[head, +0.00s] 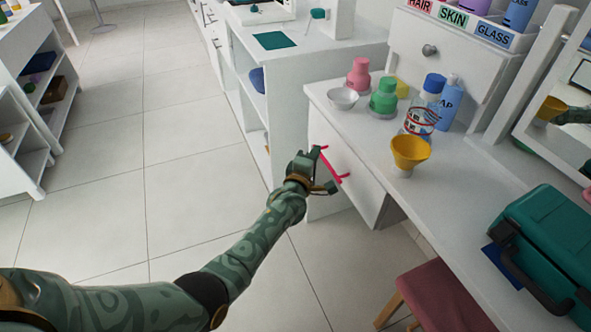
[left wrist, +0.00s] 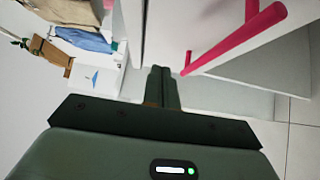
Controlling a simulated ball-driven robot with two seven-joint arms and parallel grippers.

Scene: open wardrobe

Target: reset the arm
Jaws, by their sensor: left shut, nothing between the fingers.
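My left gripper (head: 322,178) is at the white drawer (head: 352,192) under the vanity table, close to its pink bar handle (head: 336,165). In the left wrist view the two fingers (left wrist: 158,84) lie together, shut and empty. The pink handle (left wrist: 232,42) runs beside the fingertips there, with one end close to them; I cannot tell whether they touch. My left arm (head: 245,245) reaches in from the lower left of the head view. My right gripper is not in view.
The white vanity table (head: 452,195) holds a yellow cup (head: 409,150), bottles, a small bowl (head: 342,97) and a green case (head: 550,240). A pink-seated stool (head: 440,297) stands below. White shelving (head: 250,90) is behind my gripper. The tiled floor at left is clear.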

